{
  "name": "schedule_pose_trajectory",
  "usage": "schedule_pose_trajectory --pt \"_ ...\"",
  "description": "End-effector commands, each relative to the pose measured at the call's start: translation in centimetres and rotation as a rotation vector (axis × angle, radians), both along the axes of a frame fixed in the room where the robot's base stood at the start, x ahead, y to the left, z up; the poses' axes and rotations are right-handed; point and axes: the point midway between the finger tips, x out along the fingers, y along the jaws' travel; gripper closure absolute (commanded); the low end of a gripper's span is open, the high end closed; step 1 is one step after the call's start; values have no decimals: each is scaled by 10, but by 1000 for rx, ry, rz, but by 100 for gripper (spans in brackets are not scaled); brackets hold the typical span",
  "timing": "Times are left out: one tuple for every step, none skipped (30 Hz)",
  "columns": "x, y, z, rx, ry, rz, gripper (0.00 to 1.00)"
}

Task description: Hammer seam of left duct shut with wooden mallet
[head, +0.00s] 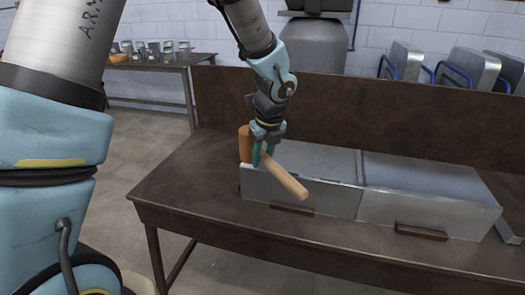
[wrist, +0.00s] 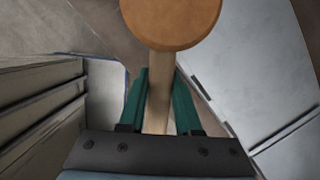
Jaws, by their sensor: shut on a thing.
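My gripper (head: 264,150) is shut on the handle of the wooden mallet (head: 287,180). The orange-brown mallet head (head: 245,144) is at the left of the gripper and the pale handle points to the lower right. In the wrist view the round mallet head (wrist: 172,22) is at the top, with the handle between the green fingers (wrist: 158,100). The left duct (head: 300,192) is a grey metal box on the bench, just under and behind the mallet. The mallet and gripper hide part of its left top edge. I cannot tell if the mallet touches it.
The right duct (head: 430,205) lies end to end with the left one. Both sit on the brown workbench (head: 190,195), with wooden blocks (head: 420,231) at their front. A raised back panel (head: 330,110) stands behind. The bench is clear at the left.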

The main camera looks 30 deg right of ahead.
Motion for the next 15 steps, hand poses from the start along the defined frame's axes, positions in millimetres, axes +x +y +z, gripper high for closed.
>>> schedule_pose_trajectory --pt "0 0 -23 1 1 -1 100" --pt "0 0 -29 0 0 0 100" --pt "1 -1 -28 -2 -2 0 100" --pt "1 -1 -22 -3 -2 0 100" --pt "1 -1 -20 -2 -2 0 100" --pt "1 0 -18 -2 -2 0 100" --pt "1 0 -16 -2 -2 0 100" --pt "0 0 -13 -2 -2 0 100" --pt "0 0 -8 -2 -1 0 100" --pt "0 0 -3 -2 -1 0 100" --pt "0 0 2 -2 -1 0 100" --pt "0 0 10 -2 -1 0 100" --pt "0 0 16 -2 -1 0 100" --pt "0 0 21 -2 -1 0 100" --pt "0 0 29 -2 -1 0 100"
